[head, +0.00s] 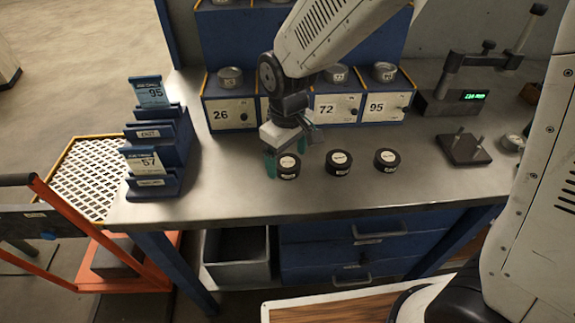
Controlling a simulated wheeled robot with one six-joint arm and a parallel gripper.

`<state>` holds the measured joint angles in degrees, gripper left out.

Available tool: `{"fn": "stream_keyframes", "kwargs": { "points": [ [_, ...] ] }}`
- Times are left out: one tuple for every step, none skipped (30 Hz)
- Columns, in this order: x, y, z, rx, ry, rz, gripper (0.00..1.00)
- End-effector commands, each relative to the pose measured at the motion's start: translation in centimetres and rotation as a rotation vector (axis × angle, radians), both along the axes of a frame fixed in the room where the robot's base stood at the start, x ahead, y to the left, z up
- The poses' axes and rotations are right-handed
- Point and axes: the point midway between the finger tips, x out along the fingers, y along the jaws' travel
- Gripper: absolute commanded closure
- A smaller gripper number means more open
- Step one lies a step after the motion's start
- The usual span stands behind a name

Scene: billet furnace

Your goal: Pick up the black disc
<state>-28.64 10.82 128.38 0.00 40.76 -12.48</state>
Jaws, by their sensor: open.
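Three black discs with pale labelled tops stand in a row on the metal bench: the left disc (287,168), the middle disc (339,162) and the right disc (387,161). Their small label print is too small to read. My gripper (286,156) points down at the left disc, with its teal fingertips low at that disc's left and back. It is open. I cannot tell whether the fingers touch the disc. The middle and right discs are clear of my gripper.
Behind the discs stand blue boxes with white fronts numbered 26 (231,113), 72 (336,109) and 95 (388,107). A blue card rack (155,150) stands at the left. A gauge with a green display (462,97) stands at the right. The bench front (340,196) is clear.

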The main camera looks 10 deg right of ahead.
Motion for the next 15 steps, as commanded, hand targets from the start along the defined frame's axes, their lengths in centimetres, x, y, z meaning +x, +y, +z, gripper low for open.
{"fn": "stream_keyframes", "kwargs": {
  "points": [
    [-0.03, -0.04, -0.67, -0.002, 0.004, 0.000, 0.19],
    [-0.02, -0.03, -0.91, -0.001, 0.003, 0.000, 0.19],
    [-0.01, -0.03, -1.13, -0.001, 0.002, 0.000, 0.19],
    [-0.01, -0.03, -1.25, -0.001, 0.001, 0.000, 0.19],
    [-0.01, -0.03, -1.31, -0.001, 0.001, 0.000, 0.19],
    [0.00, -0.03, -1.34, -0.001, 0.001, 0.000, 0.19],
    [0.00, -0.03, -1.33, -0.001, 0.001, 0.000, 0.19],
    [0.01, -0.02, -1.32, -0.001, 0.001, 0.000, 0.19],
    [0.01, -0.03, -1.31, -0.001, 0.001, 0.000, 0.19],
    [0.01, -0.03, -1.30, -0.001, 0.001, 0.000, 0.19],
    [0.01, -0.03, -1.30, -0.001, 0.001, 0.000, 0.22],
    [0.01, -0.03, -1.29, -0.001, 0.001, 0.000, 0.33],
    [0.01, -0.03, -1.29, -0.001, 0.001, 0.000, 0.41],
    [0.01, -0.03, -1.28, -0.001, 0.001, 0.000, 0.49],
    [0.02, -0.02, -1.28, -0.001, 0.001, 0.000, 0.61]
  ]
}}
